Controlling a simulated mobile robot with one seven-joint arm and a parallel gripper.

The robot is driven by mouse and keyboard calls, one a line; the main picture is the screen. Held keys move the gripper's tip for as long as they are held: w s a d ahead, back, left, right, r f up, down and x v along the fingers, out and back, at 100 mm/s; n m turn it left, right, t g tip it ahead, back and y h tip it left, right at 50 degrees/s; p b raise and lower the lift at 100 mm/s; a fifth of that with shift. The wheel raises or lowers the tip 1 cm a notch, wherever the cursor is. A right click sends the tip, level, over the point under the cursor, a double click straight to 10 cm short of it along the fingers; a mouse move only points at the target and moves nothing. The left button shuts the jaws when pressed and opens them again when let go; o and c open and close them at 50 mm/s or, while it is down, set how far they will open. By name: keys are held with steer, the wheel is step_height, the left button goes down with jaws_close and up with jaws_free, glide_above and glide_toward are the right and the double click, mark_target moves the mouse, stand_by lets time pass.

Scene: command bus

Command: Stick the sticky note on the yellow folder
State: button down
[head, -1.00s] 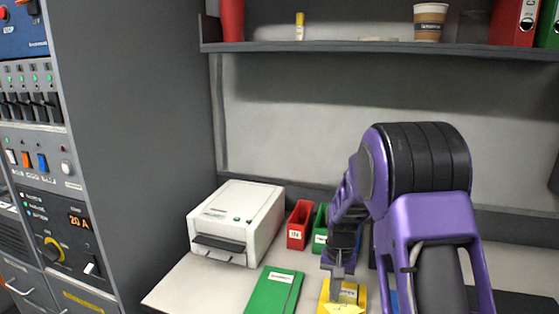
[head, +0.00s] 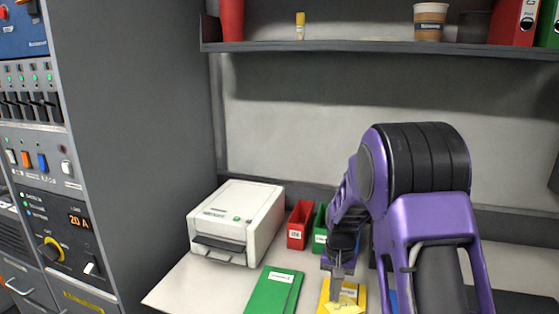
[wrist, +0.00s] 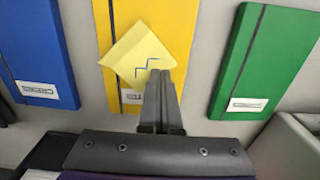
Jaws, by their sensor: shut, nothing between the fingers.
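The yellow folder (wrist: 170,18) lies flat on the desk between a blue and a green folder in the wrist view; its near part also shows in the head view (head: 361,294). The pale yellow sticky note (wrist: 137,52) lies on the folder, turned at an angle, with one corner past the folder's left edge. It has a blue line drawn on it. My gripper (wrist: 162,76) is shut and empty, with its fingertips at the note's lower right corner. I cannot tell whether they touch it. In the head view my gripper (head: 337,298) is right by the note.
The green folder (head: 273,293) lies left of the yellow one in the head view, and the blue folder (wrist: 38,55) on its other side. A white printer-like machine (head: 237,222) and red (head: 299,226) and green (head: 320,230) bins stand behind. A shelf (head: 350,47) hangs above.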

steer(key=shift+f, duration=0.75)
stand_by(0.5)
steer(key=shift+r, duration=0.1)
steer(key=shift+r+p, duration=1.6)
steer(key=shift+r, duration=0.85)
